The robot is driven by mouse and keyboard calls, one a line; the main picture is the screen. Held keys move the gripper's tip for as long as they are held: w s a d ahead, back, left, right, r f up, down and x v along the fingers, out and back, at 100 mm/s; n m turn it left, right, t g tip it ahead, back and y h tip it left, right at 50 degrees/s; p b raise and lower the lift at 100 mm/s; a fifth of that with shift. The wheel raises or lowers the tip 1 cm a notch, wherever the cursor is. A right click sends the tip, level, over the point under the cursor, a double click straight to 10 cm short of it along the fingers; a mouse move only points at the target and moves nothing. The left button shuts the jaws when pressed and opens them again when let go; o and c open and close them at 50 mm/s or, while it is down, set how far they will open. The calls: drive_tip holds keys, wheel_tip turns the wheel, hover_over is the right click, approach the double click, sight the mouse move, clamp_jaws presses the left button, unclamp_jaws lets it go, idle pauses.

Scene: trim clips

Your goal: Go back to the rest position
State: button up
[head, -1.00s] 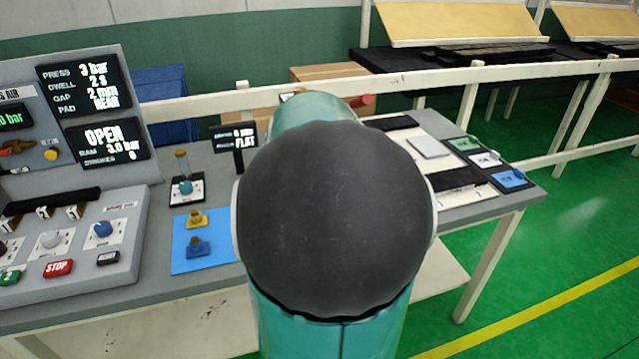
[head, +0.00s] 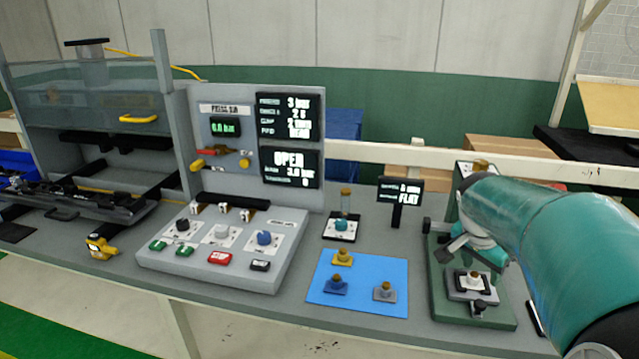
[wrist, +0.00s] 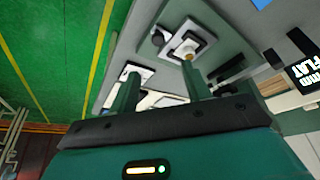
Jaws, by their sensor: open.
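My gripper (wrist: 160,72) shows in the wrist view with its two fingers apart and nothing visible between them. Beyond the fingers is a green fixture plate with a pale block and a brass-topped knob (wrist: 188,48). In the head view my teal arm reaches in from the right, and its end is over the back part of the green fixture (head: 472,312). The arm hides part of that fixture, and the fingertips are hard to make out there.
A blue mat (head: 330,297) with three small knobbed pieces lies left of the fixture. A small sign (head: 400,190) stands behind it. A control panel (head: 215,258) and a press with a clear guard (head: 95,95) stand further left. A white rail (head: 400,153) runs behind the bench.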

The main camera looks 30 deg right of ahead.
drive_tip(key=w+a+n+t+y, duration=0.1)
drive_tip(key=w+a+n, duration=0.2)
drive_tip(key=a, duration=0.4)
drive_tip(key=w+a+r+n+t+y, duration=0.1)
drive_tip(key=w+a+n+t, duration=0.15)
drive_tip(key=a, duration=0.45)
drive_tip(key=w+a+n+t+y, duration=0.1)
drive_tip(key=w+a+n, duration=0.25)
drive_tip(key=a, duration=0.45)
drive_tip(key=s+a+n+t+y, duration=0.1)
drive_tip(key=s+a+n, duration=0.2)
drive_tip(key=a+n, duration=0.6)
drive_tip(key=a, duration=1)
drive_tip(key=shift+s+y, duration=0.15)
drive_tip(key=shift+y, duration=0.15)
drive_tip(key=shift+r, duration=0.1)
drive_tip(key=shift+c, duration=0.5)
drive_tip(key=shift+c, duration=0.8)
drive_tip(key=shift+d, duration=0.1)
